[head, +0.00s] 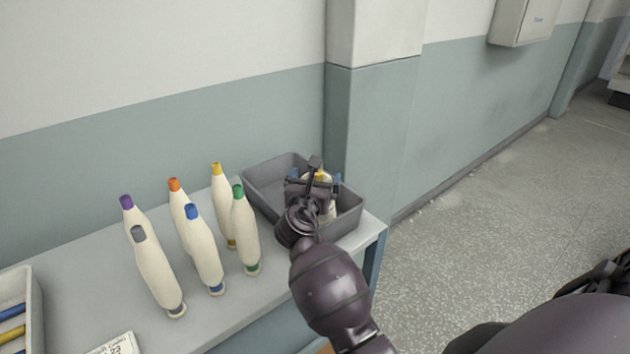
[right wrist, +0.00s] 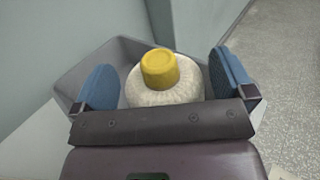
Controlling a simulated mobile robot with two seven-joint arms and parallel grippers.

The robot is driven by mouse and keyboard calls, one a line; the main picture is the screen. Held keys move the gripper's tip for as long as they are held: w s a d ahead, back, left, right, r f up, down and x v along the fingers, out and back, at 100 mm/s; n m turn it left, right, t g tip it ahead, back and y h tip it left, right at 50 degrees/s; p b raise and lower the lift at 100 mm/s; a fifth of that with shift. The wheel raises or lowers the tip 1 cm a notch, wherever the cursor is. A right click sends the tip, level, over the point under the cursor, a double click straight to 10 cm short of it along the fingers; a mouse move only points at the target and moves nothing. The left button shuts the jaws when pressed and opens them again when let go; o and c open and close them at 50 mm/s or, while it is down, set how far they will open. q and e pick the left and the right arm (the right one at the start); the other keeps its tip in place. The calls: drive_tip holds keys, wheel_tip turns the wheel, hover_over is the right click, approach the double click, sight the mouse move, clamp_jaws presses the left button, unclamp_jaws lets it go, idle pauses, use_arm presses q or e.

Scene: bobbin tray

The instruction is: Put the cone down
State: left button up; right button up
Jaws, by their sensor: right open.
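In the right wrist view the yellow-tipped cone (right wrist: 165,84) is between the two blue finger pads, with gaps on both sides. My right gripper (head: 315,178) is open around the cone, over the tray. It also shows in the right wrist view (right wrist: 160,84). The cone's lower part is mostly hidden by my gripper. My left gripper is not in view.
Several cream cones with coloured tips stand on the table left of the tray, the green-tipped one (head: 244,228) nearest. A box of coloured bobbins (head: 36,305) and a label card (head: 112,345) are at the lower left. The wall pillar (head: 372,130) rises behind the tray.

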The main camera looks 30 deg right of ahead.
drive_tip(key=v, duration=1.2)
drive_tip(key=shift+r, duration=0.4)
drive_tip(key=s+d+f+m+g+y, duration=0.4)
drive_tip(key=s+f+m+g+y, duration=0.15)
drive_tip(key=s+f+m, duration=0.7)
drive_tip(key=s+a+f+m+g+y, duration=0.1)
drive_tip(key=s+a+m+y, duration=0.15)
drive_tip(key=s+m, duration=0.5)
drive_tip(key=s+a+f+m+g+y, duration=0.1)
drive_tip(key=s+a+m+g+y, duration=0.1)
drive_tip(key=s+m+y, duration=0.35)
drive_tip(key=w+f+t, duration=0.5)
drive_tip(key=f+t, duration=0.3)
drive_tip(key=f, duration=0.2)
drive_tip(key=shift+f, duration=0.2)
